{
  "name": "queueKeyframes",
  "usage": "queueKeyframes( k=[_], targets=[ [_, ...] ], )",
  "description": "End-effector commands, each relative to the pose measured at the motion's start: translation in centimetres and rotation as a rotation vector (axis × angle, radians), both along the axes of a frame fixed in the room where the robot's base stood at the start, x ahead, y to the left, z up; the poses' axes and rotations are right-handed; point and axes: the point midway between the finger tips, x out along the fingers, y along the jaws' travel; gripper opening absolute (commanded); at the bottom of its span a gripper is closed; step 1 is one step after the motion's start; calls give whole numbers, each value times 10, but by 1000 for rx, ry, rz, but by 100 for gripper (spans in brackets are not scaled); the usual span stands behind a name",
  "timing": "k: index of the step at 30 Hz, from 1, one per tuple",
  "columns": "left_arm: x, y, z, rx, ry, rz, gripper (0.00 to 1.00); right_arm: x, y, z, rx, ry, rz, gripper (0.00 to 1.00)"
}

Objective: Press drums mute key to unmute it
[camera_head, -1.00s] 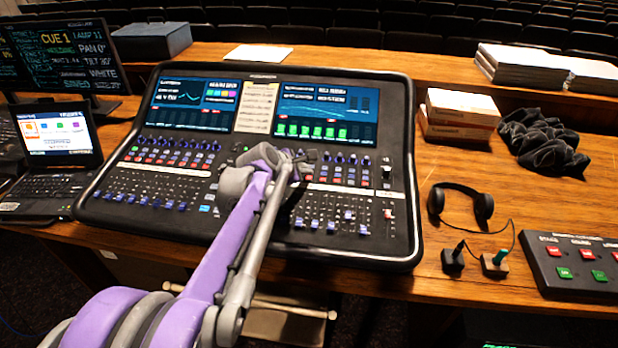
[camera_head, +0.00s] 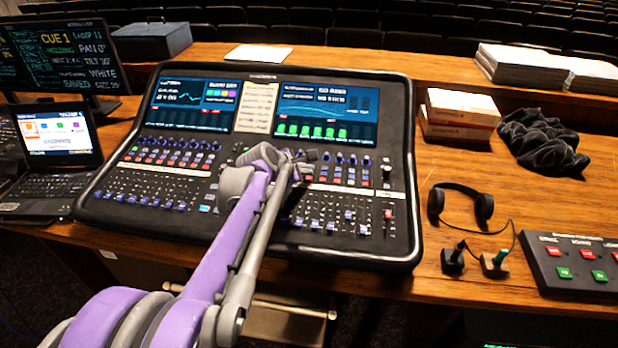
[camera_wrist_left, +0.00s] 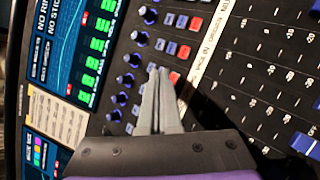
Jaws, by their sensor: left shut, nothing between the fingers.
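The mixing desk (camera_head: 400,215) is a black console with two screens, rows of knobs, small red and blue keys, and faders. My left arm reaches over its middle, and my left gripper (camera_head: 305,160) is at the key rows below the right screen. In the left wrist view the gripper (camera_wrist_left: 158,72) is shut and empty, its fingertips over the rows of blue knobs and keys. Red keys (camera_wrist_left: 184,52) show just beyond the tips. I cannot read which key is the drums mute, and cannot tell whether the tips touch the panel. My right gripper is not in view.
Headphones (camera_head: 462,205), small joysticks (camera_head: 494,263) and a red-and-green button box (camera_head: 575,262) are right of the desk. Boxes (camera_head: 460,108) and a dark cloth (camera_head: 543,140) lie behind them. A laptop (camera_head: 55,150) stands at left.

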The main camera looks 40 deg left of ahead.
Motion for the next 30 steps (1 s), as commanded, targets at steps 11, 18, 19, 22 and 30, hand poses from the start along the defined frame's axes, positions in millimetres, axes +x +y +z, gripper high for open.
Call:
queueKeyframes(
  k=[11, 18, 19, 22, 30],
  targets=[
    [1, 0, -7, 0, 0, 0, 0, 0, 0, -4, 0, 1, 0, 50],
    [1, 0, -9, 0, 0, 0, 0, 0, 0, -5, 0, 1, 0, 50],
    [1, 0, -9, 0, 0, 0, 0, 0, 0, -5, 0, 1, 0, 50],
    [1, 0, -9, 0, 0, 0, 0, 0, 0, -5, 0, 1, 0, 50],
    [1, 1, -11, 0, 0, 0, 0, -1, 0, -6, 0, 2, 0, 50]
  ],
)
